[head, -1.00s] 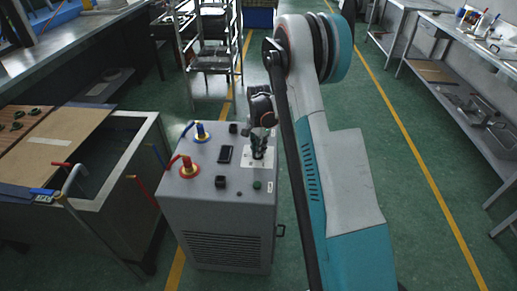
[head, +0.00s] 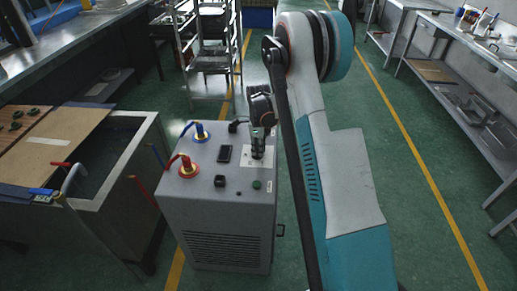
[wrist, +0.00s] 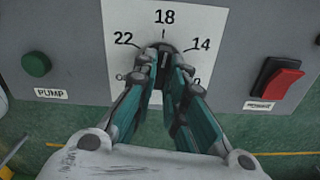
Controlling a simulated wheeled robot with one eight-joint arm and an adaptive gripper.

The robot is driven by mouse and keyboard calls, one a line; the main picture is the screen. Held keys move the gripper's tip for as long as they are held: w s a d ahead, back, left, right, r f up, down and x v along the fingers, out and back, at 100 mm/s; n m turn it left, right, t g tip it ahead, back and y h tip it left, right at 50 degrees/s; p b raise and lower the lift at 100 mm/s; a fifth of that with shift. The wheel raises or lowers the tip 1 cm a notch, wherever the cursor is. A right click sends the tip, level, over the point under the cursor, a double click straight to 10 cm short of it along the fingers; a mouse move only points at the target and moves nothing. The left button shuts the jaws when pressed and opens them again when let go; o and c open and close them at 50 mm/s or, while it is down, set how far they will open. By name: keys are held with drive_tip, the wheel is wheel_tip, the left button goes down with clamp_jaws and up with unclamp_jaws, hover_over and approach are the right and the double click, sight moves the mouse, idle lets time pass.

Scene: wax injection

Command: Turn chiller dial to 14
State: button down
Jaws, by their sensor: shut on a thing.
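The chiller (head: 215,225) is a grey box with a vented front in the head view. Its black dial (wrist: 166,52) sits on a white scale plate (wrist: 192,18) in the wrist view. The plate reads 22 at upper left, 18 at the top and 14 at upper right; the lower marks are partly hidden. My gripper (wrist: 164,62) is shut on the dial, one fingertip on each side. The fingers cover much of the dial, and I cannot tell for sure which number it points to. In the head view my gripper (head: 258,152) reaches down onto the chiller's top.
In the wrist view a green PUMP button (wrist: 36,64) is at left and a red switch (wrist: 278,84) at right. On the chiller stand a blue fitting (head: 200,134) and a red fitting (head: 188,168). A tank (head: 140,150) stands left; a wire rack (head: 210,60) stands behind.

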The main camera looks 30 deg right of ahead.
drive_tip(key=m, duration=0.5)
drive_tip(key=shift+a+m, duration=0.1)
drive_tip(key=shift+m, duration=0.2)
drive_tip(key=shift+a+m, duration=0.1)
drive_tip(key=shift+m, duration=2.1)
drive_tip(key=c, duration=1.6)
unclamp_jaws()
drive_tip(key=shift+c, duration=0.2)
wheel_tip(320, 180, up, 12)
